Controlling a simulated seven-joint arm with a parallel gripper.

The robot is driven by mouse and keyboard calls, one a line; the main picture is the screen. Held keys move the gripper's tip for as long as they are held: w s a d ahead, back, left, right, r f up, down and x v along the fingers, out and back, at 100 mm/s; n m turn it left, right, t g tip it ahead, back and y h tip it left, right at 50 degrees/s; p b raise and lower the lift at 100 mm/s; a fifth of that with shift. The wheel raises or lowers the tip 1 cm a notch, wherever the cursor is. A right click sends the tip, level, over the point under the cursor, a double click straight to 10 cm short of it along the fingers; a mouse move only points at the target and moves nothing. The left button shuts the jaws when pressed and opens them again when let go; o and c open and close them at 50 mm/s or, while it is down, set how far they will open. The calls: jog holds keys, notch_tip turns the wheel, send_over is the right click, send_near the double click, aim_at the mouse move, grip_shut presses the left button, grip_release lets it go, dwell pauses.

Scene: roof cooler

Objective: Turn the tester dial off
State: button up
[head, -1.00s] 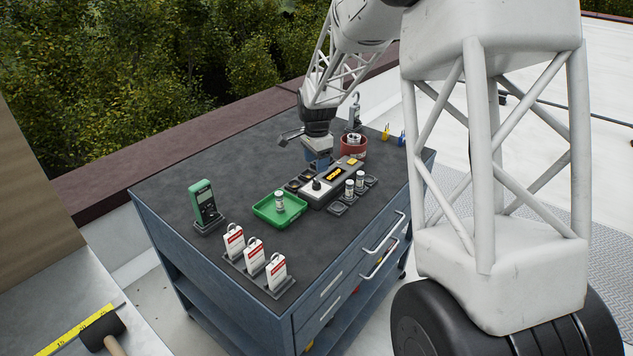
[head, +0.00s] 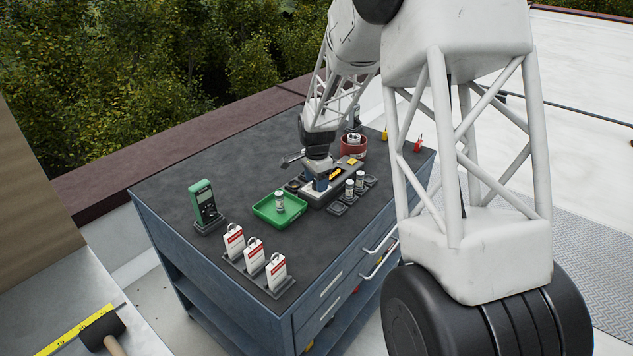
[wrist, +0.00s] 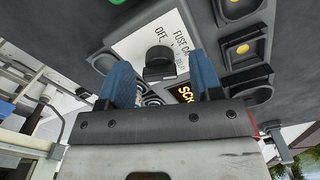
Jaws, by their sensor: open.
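The tester (head: 346,176) is a long grey box on the dark cart top. Its dial, a black knob (wrist: 159,62), shows in the wrist view on a white plate (wrist: 135,48) with the letters "OFF" and "FUSE CA". My gripper (wrist: 165,75) is open, its two blue fingers on either side of the knob. I cannot tell whether they touch it. In the head view my gripper (head: 319,184) is low over the tester and hides the dial. Part of a lit amber display (wrist: 186,94) shows beside the right finger. The dial's exact pointing is unclear.
A green tray (head: 263,212) with a small cylinder stands just left of the tester. More cylinders (head: 355,184) stand on its right. A green meter (head: 204,203), several red-and-white tags (head: 254,254) and a red pot (head: 353,149) share the cart top (head: 190,165).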

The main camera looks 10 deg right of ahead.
jog(key=shift+f, duration=0.25)
jog(key=shift+c, duration=0.2)
jog(key=c, duration=0.9)
